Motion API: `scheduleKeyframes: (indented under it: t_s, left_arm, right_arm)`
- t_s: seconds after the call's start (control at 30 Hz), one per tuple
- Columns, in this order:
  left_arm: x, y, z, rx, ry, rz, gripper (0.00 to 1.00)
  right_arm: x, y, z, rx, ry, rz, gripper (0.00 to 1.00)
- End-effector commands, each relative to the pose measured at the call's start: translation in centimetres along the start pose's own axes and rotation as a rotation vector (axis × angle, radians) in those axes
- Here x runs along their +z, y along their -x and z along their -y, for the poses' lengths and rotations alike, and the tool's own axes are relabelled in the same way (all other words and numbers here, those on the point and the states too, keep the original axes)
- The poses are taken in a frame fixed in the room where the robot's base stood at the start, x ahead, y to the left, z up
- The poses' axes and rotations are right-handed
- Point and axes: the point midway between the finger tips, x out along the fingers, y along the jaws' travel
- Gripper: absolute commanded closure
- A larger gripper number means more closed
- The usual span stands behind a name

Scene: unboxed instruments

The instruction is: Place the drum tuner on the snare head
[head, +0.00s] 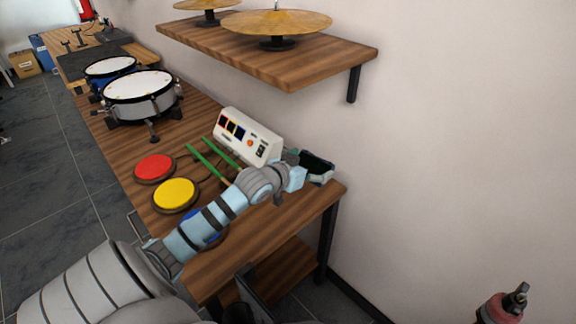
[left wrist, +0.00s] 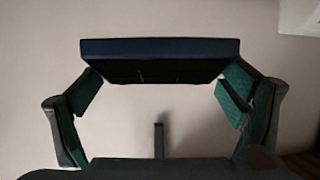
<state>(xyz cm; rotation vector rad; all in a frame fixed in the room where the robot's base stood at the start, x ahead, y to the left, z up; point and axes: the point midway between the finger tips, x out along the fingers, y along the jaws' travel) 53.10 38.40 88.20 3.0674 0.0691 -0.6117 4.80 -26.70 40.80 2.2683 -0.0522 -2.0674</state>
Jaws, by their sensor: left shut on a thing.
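My left gripper (head: 314,162) is at the near right end of the wooden table, in front of the wall. It is shut on a dark slab-like thing, which I take to be the drum tuner (head: 318,158). In the left wrist view the tuner (left wrist: 160,58) spans the gap between the two green-padded fingers. The snare drum with its white head (head: 138,84) stands far up the table, well away from the gripper. The head is bare. My right gripper is not in view.
A white control box (head: 246,137), green sticks (head: 212,160), and red (head: 155,168) and yellow (head: 175,194) pads lie between gripper and drum. A blue drum (head: 108,66) stands behind the snare. A wall shelf (head: 330,60) with cymbals (head: 277,22) overhangs the table.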

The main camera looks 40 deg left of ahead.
Motion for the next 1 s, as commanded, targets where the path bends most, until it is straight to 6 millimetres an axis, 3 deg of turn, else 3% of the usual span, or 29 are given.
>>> scheduleKeyframes:
  t_s: [0.1, 0.2, 0.4, 0.5, 0.63, 0.8, 0.9, 1.0]
  left_arm:
    - [-0.8, -2.5, 3.4, -0.269, 0.124, -0.006, 0.42]
    - [-2.0, -3.2, 5.5, -0.511, 0.229, -0.004, 0.42]
    - [-4.9, -1.9, 6.7, -0.868, 0.371, -0.001, 0.42]
    - [-5.3, -1.3, 6.7, -0.952, 0.4, 0.001, 0.42]
    - [-2.4, -2.3, 6.8, -0.973, 0.401, 0.005, 0.42]
    - [4.0, -5.0, 6.8, -0.97, 0.399, 0.005, 0.42]
    - [6.8, -6.2, 6.8, -0.969, 0.399, 0.003, 0.42]
    - [8.3, -6.8, 6.8, -0.967, 0.399, 0.002, 0.42]
  right_arm:
    - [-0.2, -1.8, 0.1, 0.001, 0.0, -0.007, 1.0]
    - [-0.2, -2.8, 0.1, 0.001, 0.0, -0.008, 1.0]
    - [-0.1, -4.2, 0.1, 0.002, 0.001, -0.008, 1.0]
    - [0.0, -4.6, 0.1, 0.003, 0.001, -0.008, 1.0]
    - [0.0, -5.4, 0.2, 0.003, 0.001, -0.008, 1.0]
    - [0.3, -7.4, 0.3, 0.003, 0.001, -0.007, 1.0]
    - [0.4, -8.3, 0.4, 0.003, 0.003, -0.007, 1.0]
    - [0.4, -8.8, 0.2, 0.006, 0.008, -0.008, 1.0]
